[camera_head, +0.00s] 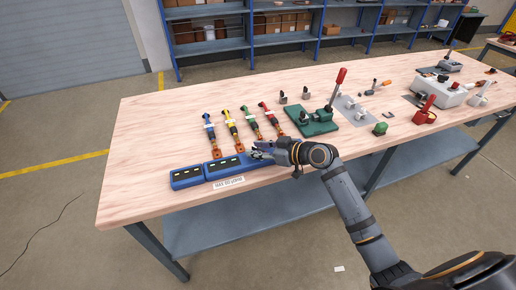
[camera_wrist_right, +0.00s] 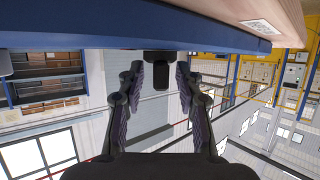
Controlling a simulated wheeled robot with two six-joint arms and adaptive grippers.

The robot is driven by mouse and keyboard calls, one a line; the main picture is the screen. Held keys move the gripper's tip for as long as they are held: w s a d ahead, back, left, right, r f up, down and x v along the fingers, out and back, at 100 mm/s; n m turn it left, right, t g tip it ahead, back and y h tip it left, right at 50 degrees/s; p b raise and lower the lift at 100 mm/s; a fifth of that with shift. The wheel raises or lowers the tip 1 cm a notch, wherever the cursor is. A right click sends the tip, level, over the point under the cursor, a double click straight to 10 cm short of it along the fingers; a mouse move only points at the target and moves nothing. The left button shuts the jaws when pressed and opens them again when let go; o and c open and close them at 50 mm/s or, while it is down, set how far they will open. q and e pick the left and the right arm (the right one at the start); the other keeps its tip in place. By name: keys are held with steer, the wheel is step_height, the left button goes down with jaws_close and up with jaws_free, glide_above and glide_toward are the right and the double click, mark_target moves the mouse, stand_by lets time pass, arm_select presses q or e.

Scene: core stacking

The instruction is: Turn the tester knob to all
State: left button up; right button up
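The blue tester (camera_head: 222,168) lies along the front edge of the table, with a dark display strip on top. In the right wrist view its blue side (camera_wrist_right: 100,32) crosses the top of the picture. A dark block (camera_wrist_right: 155,58), perhaps the knob, juts from that side; its setting cannot be read. My right gripper (camera_head: 262,151) is at the right end of the tester. In the wrist view its two fingers (camera_wrist_right: 153,90) are apart, one on each side of the dark block, with visible gaps. My left gripper is not in view.
A second blue unit (camera_head: 187,177) sits left of the tester. Several coloured tools (camera_head: 230,122) lie behind it. A green press with a red lever (camera_head: 312,120) stands behind my right gripper. A white label (camera_head: 229,184) is on the table's front edge (camera_head: 140,215). The table's left part is clear.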

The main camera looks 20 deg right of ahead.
jaws_close()
stand_by(0.3)
steer(key=shift+r+m+t+h+p, duration=0.15)
steer(key=shift+m+t+h+p, duration=0.2)
steer(key=shift+p, duration=0.25)
steer(key=m+t+h+p, duration=0.2)
steer(key=m+h+p, duration=0.3)
steer(key=p, duration=0.3)
steer(key=shift+r+m+h+p, duration=0.15)
steer(key=shift+m+h+p, duration=0.1)
steer(key=shift+p, duration=0.15)
steer(key=shift+f+m+t+h+p, duration=0.3)
steer(key=shift+m+h+p, duration=0.4)
steer(key=shift+h+p, duration=0.3)
